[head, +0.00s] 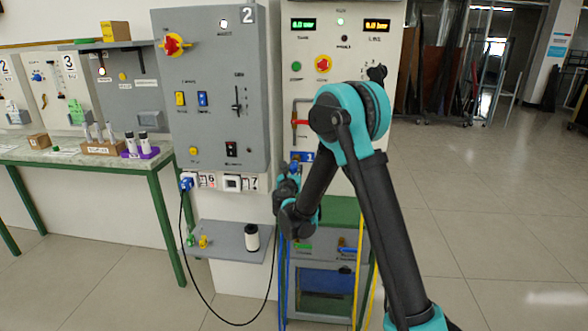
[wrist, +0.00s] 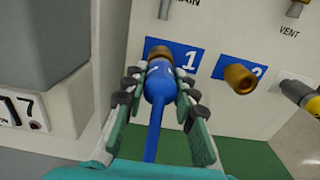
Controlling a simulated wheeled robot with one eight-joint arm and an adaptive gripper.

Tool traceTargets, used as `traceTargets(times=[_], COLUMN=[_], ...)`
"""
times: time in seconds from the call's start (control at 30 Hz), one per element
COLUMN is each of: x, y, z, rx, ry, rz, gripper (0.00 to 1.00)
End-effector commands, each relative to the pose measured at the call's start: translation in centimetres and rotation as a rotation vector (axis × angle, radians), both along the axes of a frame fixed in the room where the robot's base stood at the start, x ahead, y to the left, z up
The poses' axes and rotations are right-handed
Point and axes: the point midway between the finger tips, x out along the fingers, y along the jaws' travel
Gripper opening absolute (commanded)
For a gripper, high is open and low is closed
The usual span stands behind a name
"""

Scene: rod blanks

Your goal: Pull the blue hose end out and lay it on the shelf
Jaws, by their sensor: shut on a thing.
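In the wrist view, my gripper (wrist: 158,85) is shut on the blue hose end (wrist: 160,84), with one finger on each side. The hose end's tip is at the brass fitting beside the blue "1" label (wrist: 188,60); I cannot tell whether it is still seated. The blue hose (wrist: 153,143) runs back between the fingers. In the head view, my gripper (head: 291,178) is at the white panel, largely hidden by my arm, and the blue hose (head: 283,275) hangs below. The grey shelf (head: 222,233) is lower left of my gripper.
A dark-and-white bottle (head: 252,237) and small green and yellow pieces (head: 203,241) stand on the shelf. A black cable (head: 200,270) loops below it. An empty brass fitting (wrist: 240,78) and a yellow hose end (wrist: 300,95) are right of the held one.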

Motion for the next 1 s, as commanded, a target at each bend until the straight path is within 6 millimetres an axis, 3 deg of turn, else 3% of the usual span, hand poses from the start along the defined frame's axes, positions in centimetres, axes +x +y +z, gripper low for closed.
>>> traceTargets(times=[1.0], x=[-2.3], y=[0.1], z=[0.0], rx=[0.0], ry=[0.0], rz=[0.0], gripper=[0.0])
